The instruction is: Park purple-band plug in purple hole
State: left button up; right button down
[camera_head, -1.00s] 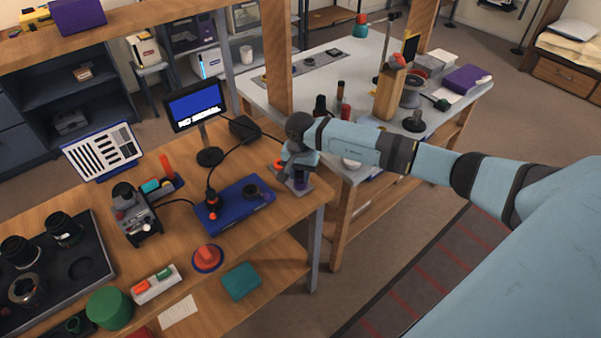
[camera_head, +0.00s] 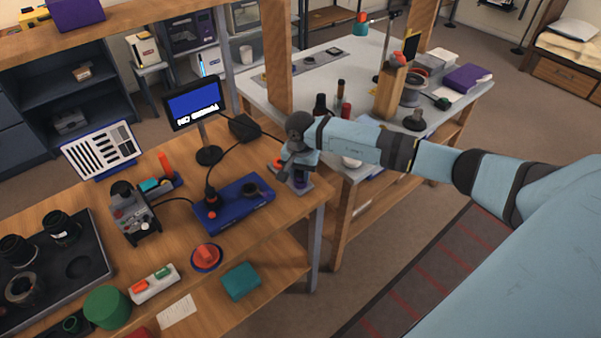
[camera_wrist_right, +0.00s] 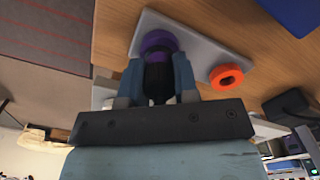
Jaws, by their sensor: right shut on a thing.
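My right gripper (camera_wrist_right: 157,82) is shut on a dark ribbed plug (camera_wrist_right: 157,76), which sits between its two blue-grey fingers. A purple ring (camera_wrist_right: 158,40) shows just beyond the fingertips, at the plug's far end. I cannot tell whether it is the plug's band or the rim of the purple hole. It lies over a light grey plate (camera_wrist_right: 200,48), which has an orange ring (camera_wrist_right: 226,77) beside it. In the head view, the purple part (camera_head: 300,182) shows below my right gripper (camera_head: 296,172), over the plate at the bench's right corner. How deep the plug sits is hidden. My left gripper is out of view.
The wooden bench (camera_head: 262,262) holds a blue tray (camera_head: 236,207) with cables left of the plate. A monitor (camera_head: 196,104) and a black box (camera_head: 243,127) stand behind. A second table (camera_head: 262,96) stands close behind and to the right.

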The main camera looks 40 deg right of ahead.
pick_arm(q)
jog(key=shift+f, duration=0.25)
pick_arm(e)
jog(key=shift+f, duration=0.2)
dwell(0.5)
jog(key=c, duration=0.8)
grip_release()
jog(key=shift+r, duration=0.5)
pick_arm(q)
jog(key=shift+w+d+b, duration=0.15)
jog(key=shift+b, duration=0.5)
pick_arm(e)
notch_tip(320, 180, up, 13)
jog(key=shift+f, duration=0.1)
jog(key=shift+a, duration=0.1)
